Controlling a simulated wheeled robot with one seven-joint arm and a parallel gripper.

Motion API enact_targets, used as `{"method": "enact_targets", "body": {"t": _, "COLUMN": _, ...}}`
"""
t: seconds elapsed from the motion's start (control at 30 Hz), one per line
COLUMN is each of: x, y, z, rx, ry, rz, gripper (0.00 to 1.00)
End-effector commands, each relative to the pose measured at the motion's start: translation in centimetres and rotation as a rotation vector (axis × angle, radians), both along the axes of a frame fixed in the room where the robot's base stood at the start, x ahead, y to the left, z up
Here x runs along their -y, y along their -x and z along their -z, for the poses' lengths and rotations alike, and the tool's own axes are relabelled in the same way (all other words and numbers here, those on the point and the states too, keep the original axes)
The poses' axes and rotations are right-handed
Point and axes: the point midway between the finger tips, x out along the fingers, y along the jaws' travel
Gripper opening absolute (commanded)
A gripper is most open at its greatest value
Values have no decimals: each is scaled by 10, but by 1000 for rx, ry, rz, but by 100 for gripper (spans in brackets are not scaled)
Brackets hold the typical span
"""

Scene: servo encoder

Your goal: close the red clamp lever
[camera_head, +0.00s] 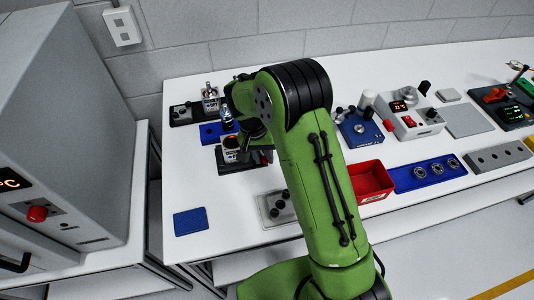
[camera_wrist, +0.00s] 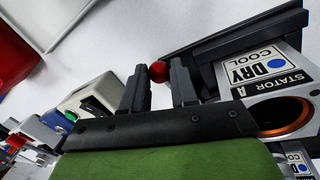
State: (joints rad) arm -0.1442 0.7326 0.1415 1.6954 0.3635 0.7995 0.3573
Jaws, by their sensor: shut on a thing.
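The red ball knob of the clamp lever (camera_wrist: 159,71) sits between the fingertips of my gripper (camera_wrist: 160,80) in the wrist view. My gripper is shut on it. The rest of the lever is hidden, so its angle cannot be told. A dark clamp fixture (camera_wrist: 225,37) lies just beyond the fingers. Beside it is a silver stator block (camera_wrist: 262,75) with a copper-coloured ring and a "DRY COOL" label. In the head view my green arm covers most of this spot; the stator (camera_head: 231,156) and fixture base (camera_head: 236,168) show at its left.
A red bin (camera_head: 372,181) stands right of my arm, beside a blue tray with rings (camera_head: 428,172). A blue mat (camera_head: 190,221) lies front left. Several devices stand along the back, including a blue unit (camera_head: 360,129). A grey cabinet (camera_head: 60,130) is at far left.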

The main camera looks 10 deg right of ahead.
Motion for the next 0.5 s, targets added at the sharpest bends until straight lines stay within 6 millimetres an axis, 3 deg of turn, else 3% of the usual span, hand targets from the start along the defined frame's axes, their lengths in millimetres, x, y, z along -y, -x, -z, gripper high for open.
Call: {"method": "enact_targets", "body": {"t": 0.5, "x": -3, "y": -3, "z": -3, "rx": 18, "ry": 6, "rz": 124, "gripper": 0}}
